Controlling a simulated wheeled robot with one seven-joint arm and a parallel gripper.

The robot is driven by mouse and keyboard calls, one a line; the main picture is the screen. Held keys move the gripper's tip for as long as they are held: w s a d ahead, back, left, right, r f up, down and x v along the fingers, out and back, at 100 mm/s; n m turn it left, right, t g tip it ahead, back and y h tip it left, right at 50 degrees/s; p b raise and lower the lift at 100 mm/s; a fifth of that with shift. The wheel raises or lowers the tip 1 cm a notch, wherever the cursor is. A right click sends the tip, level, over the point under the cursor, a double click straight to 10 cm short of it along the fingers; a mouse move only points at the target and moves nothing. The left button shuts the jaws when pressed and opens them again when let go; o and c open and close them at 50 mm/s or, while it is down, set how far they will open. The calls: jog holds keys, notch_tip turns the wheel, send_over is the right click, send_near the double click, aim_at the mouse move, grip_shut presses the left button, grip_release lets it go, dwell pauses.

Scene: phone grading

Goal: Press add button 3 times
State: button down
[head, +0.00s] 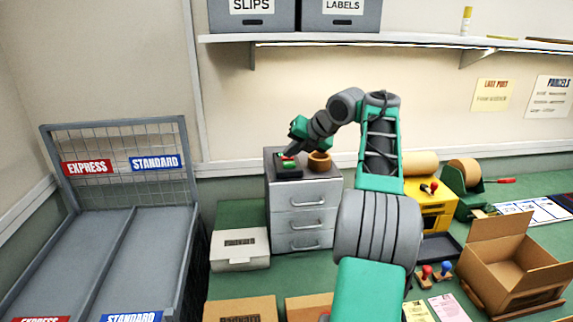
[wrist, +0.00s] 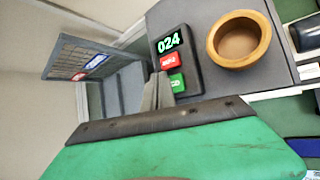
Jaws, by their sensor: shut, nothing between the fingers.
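A small dark counter box (wrist: 188,45) stands on top of a grey drawer cabinet (head: 303,203). Its display (wrist: 169,43) reads 024 in green digits. Below the display are a red button (wrist: 170,62) and a green button (wrist: 176,83); their lettering is too small to read surely, so which is the add button is uncertain. The box also shows in the head view (head: 289,174). My gripper (wrist: 157,88) is shut and empty, its fingertips close beside the green button. I cannot tell whether they touch it.
A round wooden bowl (wrist: 239,40) stands beside the box on the cabinet. A wire-backed sorting rack (head: 120,165) marked express and standard is at the left. An open cardboard box (head: 508,262) and a tape dispenser (head: 468,185) are at the right.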

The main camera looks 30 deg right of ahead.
aim_at(291, 165)
jog(key=shift+s+f+b, duration=0.15)
jog(key=shift+f+b, duration=0.3)
jog(key=shift+b, duration=0.05)
jog(key=shift+f+b, duration=0.45)
jog(key=shift+b, duration=0.05)
dwell(0.4)
dwell(0.4)
jog(key=shift+r+p, duration=0.75)
jog(key=shift+r, duration=0.15)
notch_tip(291, 165, up, 5)
jog(key=p, duration=0.4)
jog(key=shift+r+p, duration=0.1)
jog(key=shift+p, duration=0.2)
jog(key=shift+a, duration=0.1)
dwell(1.8)
